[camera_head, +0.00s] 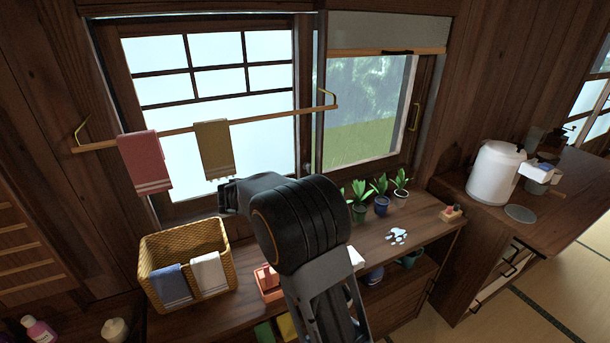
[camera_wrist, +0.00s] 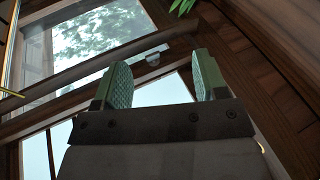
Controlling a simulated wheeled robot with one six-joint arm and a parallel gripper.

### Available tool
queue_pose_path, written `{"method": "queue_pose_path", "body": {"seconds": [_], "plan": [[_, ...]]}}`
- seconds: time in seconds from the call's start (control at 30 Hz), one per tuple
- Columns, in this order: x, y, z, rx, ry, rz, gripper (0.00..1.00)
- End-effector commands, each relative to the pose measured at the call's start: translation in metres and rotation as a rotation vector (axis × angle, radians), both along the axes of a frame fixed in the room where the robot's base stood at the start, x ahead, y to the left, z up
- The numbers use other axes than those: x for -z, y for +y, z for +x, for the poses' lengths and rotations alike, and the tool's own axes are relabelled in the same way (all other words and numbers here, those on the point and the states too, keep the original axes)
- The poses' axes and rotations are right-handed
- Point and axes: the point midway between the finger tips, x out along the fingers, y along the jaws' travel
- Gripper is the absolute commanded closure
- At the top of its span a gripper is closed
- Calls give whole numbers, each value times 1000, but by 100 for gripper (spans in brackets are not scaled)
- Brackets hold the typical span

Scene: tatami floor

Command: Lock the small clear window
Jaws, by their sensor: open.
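The small clear window (camera_head: 365,115) is the right-hand sash in the head view, with trees and grass behind its glass. It has a gold handle (camera_head: 416,115) on its right stile. The clear pane also shows tilted at the upper left of the wrist view (camera_wrist: 95,48). A small grey metal fitting (camera_wrist: 153,58), perhaps the latch, sits on the wooden frame just beyond my fingertips. My gripper (camera_wrist: 162,75) is open, its two green pads apart with nothing held between them. In the head view my arm hides most of the gripper and part of the lower frame.
A towel bar (camera_head: 255,118) with a pink towel (camera_head: 145,162) and an olive towel (camera_head: 214,150) crosses the frosted window. A rolled blind (camera_head: 385,32) hangs above the clear pane.

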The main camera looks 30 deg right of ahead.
Motion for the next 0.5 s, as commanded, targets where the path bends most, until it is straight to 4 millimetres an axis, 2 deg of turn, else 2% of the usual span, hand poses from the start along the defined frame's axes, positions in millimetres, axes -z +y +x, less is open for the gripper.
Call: {"method": "queue_pose_path", "body": {"seconds": [0.03, 0.2, 0.3, 0.5], "plan": [[10, -4, 19, -17, 0, -74, 34], [22, -9, 62, -78, -37, -266, 34], [27, -9, 77, -106, -54, -332, 34], [29, -21, 91, -127, -68, -381, 34]]}}
